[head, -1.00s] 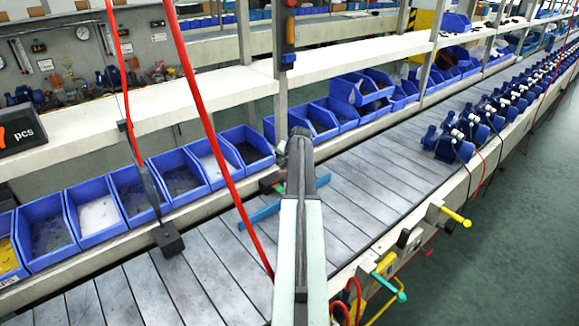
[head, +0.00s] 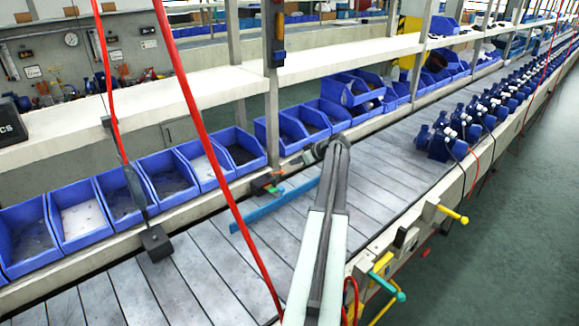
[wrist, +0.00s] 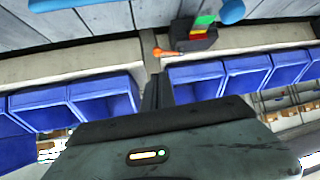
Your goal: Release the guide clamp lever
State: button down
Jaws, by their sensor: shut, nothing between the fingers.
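The guide clamp is a small dark block (head: 266,184) on the far edge of the conveyor, beside the blue guide bar (head: 275,206). In the wrist view the clamp (wrist: 196,42) shows green, yellow and red patches, and an orange lever (wrist: 165,52) sticks out to the left. My gripper (wrist: 158,80) is shut and empty; its dark fingers point up in the wrist view, just below the lever. I cannot tell whether they touch it. In the head view my arm reaches over the conveyor to the right of the clamp; the fingertips are not clear there.
Blue bins (head: 205,162) line the far side under a white shelf (head: 170,94). Blue pumps (head: 440,142) stand farther right. Yellow (head: 455,214) and teal (head: 390,287) handles jut from the near edge.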

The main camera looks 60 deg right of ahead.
aim_at(276, 173)
jog(key=b+x, duration=0.5)
jog(key=x, duration=0.4)
jog(key=shift+f, duration=0.2)
jog(key=shift+r, duration=0.1)
